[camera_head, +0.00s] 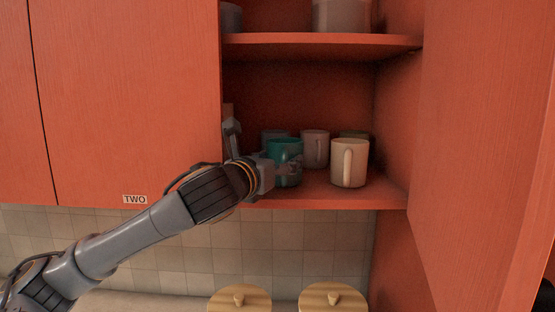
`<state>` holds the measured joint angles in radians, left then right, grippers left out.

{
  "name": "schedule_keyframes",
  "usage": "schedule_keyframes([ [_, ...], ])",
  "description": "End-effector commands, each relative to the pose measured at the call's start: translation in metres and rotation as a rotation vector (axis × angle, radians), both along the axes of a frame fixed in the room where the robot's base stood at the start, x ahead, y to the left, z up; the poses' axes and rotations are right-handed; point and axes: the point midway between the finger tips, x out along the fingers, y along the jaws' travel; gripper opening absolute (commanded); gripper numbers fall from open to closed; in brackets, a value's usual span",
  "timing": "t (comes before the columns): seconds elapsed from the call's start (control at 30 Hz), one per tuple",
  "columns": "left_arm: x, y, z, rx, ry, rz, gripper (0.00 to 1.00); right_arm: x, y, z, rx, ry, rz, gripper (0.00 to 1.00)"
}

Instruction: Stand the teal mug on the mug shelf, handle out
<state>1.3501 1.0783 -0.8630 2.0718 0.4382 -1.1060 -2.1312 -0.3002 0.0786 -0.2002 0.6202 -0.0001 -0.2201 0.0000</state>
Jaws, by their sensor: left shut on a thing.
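The teal mug (285,159) is upright at the front left of the lower cabinet shelf (312,193). From this view I cannot tell whether its base touches the shelf. Its handle cannot be made out clearly. My left gripper (276,172) reaches in from the left and is shut on the teal mug, beside its left and front side. Part of the gripper hides the mug's left edge. My right gripper is not in view.
A cream mug (349,163) stands to the right, handle facing out. A greyish-pink mug (315,148) and other dim mugs stand behind. The upper shelf (320,42) holds containers. An open red door (485,130) bounds the right. Two wooden-lidded canisters (240,299) stand below.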

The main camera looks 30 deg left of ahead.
Motion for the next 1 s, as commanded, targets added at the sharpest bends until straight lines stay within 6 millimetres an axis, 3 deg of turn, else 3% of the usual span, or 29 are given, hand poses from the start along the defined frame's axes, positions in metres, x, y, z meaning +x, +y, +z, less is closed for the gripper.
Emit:
schedule_keyframes([
  [0.03, 0.0, 0.0, 0.0, 0.0, -0.003, 0.0, 0.71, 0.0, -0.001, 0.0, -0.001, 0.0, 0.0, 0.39],
  [0.17, 0.0, 0.0, 0.0, 0.0, -0.002, 0.0, 0.96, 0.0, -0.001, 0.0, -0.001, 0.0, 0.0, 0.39],
  [0.57, 0.0, 0.0, 0.003, 0.0, 0.0, 0.0, 0.96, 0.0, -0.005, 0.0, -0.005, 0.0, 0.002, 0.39],
  [1.0, 0.0, -0.001, 0.079, -0.002, -0.003, -0.001, 0.96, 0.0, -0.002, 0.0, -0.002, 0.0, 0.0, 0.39],
])
